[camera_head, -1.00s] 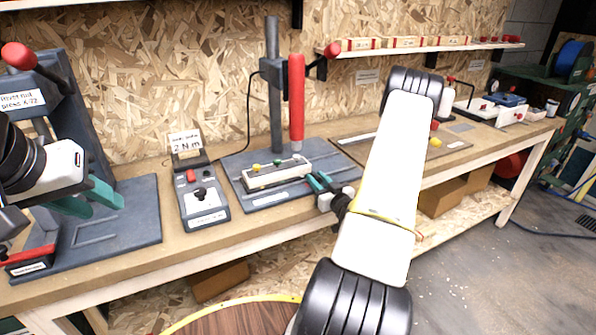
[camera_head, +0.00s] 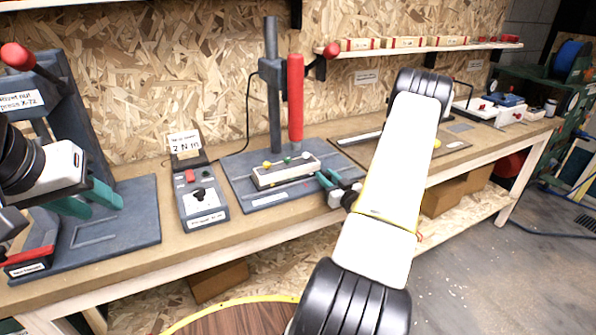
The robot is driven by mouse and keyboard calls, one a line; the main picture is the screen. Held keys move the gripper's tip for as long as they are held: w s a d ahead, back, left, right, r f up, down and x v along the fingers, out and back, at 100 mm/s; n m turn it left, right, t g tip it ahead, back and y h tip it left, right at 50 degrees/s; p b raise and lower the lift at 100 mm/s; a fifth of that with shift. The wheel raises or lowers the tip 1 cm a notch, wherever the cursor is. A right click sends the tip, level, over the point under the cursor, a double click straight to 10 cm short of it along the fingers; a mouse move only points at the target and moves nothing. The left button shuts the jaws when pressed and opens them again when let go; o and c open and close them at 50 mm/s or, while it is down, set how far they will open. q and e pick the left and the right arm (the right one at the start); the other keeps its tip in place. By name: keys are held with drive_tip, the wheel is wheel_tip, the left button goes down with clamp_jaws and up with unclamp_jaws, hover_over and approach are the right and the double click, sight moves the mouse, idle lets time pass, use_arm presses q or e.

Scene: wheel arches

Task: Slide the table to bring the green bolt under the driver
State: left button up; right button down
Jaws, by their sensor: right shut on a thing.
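The sliding table (camera_head: 285,177) is a pale block with bolts along its top, on the grey base of the driver stand. The yellow bolt (camera_head: 267,165) is at left and the green bolt (camera_head: 287,160) right of it; another small bolt head shows farther right. The red driver (camera_head: 295,100) hangs upright above the table. The green bolt appears slightly left of the driver's lower end; exact alignment in depth cannot be told. My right gripper (camera_head: 325,179) is shut at the table's right end, its grip partly hidden. My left gripper (camera_head: 98,200) is open and empty over the left press base.
A grey control box (camera_head: 202,205) with a "2 N m" sign (camera_head: 185,143) stands left of the driver stand. The rivet nut press (camera_head: 40,110) is at far left. My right arm covers part of the bench at right. A shelf (camera_head: 430,47) with boxes runs behind.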

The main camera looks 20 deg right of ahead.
drive_tip(key=d, duration=0.3)
drive_tip(key=shift+w+d, duration=0.1)
drive_tip(key=shift+d, duration=0.1)
drive_tip(key=c, duration=1.1)
unclamp_jaws()
drive_tip(key=shift+c, duration=0.2)
drive_tip(key=s, duration=0.7)
drive_tip(key=shift+s+d, duration=0.25)
drive_tip(key=shift+s, duration=0.15)
